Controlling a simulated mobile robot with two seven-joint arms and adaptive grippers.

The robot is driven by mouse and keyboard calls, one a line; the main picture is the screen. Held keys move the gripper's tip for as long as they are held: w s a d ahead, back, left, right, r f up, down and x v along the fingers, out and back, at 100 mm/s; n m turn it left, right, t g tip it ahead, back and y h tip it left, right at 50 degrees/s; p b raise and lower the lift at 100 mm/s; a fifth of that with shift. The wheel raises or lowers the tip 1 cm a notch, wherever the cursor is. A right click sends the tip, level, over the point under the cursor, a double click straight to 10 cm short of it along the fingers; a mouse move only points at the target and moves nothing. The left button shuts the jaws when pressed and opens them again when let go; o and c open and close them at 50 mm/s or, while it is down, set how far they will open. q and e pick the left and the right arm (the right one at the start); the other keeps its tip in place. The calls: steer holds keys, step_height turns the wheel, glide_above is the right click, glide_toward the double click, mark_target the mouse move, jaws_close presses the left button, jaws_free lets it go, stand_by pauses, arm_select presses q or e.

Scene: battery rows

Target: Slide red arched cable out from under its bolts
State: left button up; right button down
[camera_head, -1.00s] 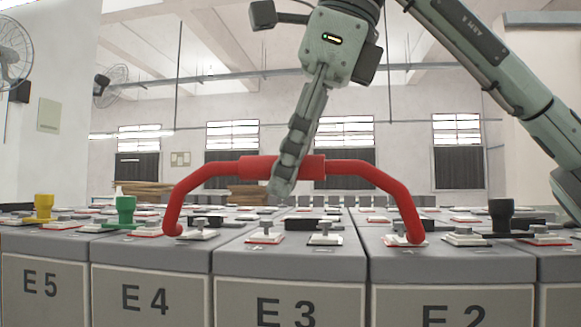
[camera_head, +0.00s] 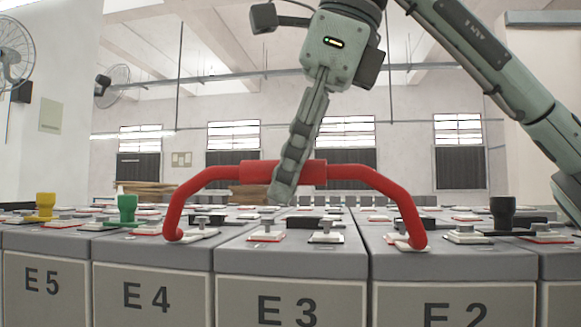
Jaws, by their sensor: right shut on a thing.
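The red arched cable (camera_head: 378,184) spans above the grey battery row, with a thicker sleeve at its middle. Its left end is low at a terminal on battery E4 (camera_head: 150,258), and its right end is low at a terminal on battery E2 (camera_head: 455,268). From this view I cannot tell whether the ends are under their bolts. My right gripper (camera_head: 282,190) comes down from above and is shut on the thick middle sleeve. My left gripper is out of view.
Battery E3 (camera_head: 290,262) stands between E4 and E2, and E5 (camera_head: 40,252) is at the left. A yellow cap (camera_head: 46,205), a green cap (camera_head: 127,208) and a black cap (camera_head: 502,210) stand up from the battery tops. Open air lies above the row.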

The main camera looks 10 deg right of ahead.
steer(key=c, duration=1.2)
jaws_free()
steer(key=v, duration=1.2)
